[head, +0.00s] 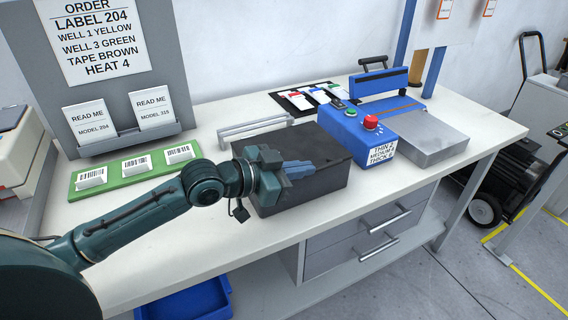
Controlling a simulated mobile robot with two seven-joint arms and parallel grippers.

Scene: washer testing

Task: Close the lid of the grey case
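The dark grey case (325,152) stands on the white table near its front edge. Its top looks flat and level, with the lid down over the box; I see no gap, though my gripper hides part of the left side and top. My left gripper (303,169) reaches in from the left over the case's top, its blue fingers close together with nothing visible between them. I cannot tell whether the fingertips touch the lid. My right gripper is not in view.
A blue machine (358,134) with a red button stands right of the case. A light grey rail (256,130) lies behind it. A green strip (112,179) with white labelled blocks is at left. The front left of the table (190,240) is clear.

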